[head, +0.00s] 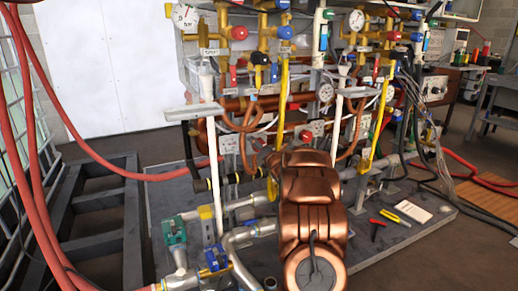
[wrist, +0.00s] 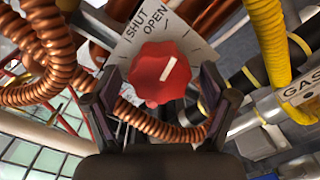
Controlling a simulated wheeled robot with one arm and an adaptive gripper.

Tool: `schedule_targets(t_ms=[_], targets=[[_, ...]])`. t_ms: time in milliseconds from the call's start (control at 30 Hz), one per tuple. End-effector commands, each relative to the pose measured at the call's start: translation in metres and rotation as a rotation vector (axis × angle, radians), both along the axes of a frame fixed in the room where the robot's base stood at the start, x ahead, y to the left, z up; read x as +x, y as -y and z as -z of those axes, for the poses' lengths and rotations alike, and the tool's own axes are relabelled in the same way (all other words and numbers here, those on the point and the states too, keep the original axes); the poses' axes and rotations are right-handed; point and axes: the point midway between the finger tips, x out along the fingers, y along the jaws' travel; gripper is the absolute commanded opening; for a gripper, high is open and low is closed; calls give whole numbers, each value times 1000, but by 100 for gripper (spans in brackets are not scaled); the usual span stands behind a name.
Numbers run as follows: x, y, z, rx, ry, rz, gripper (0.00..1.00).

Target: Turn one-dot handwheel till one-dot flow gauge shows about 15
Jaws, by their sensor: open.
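In the wrist view a red lobed handwheel (wrist: 162,75) with a white pointer line sits in front of a pale plate (wrist: 135,35) lettered SHUT and OPEN. My gripper (wrist: 161,88) is open, with one finger on each side of the handwheel; I cannot tell whether either finger touches it. The pointer line slants up to the right. No dot marking is readable, so I cannot tell which handwheel this is. In the head view my copper-coloured arm hides my gripper. A round white gauge (head: 326,92) shows behind the arm; its reading and any dots are too small to tell.
Another red handwheel on a plate (head: 305,135) shows in the head view. Ribbed copper pipe (wrist: 175,130) and a yellow hose (wrist: 268,40) run close to my gripper. Valves with green (head: 173,230) and blue (head: 215,257) parts stand low at the left. Tools (head: 390,215) lie at the right.

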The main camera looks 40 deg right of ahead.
Motion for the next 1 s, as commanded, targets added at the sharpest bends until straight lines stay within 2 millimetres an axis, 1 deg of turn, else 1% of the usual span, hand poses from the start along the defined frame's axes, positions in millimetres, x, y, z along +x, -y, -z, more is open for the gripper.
schedule_targets(t_ms=[167, 200, 767, 1000], targets=[[0, 0, 0, 0, 0, 0, 84], [0, 0, 0, 0, 0, 0, 82], [0, 0, 0, 0, 0, 0, 24], [0, 0, -1, 20, 6, -1, 24]])
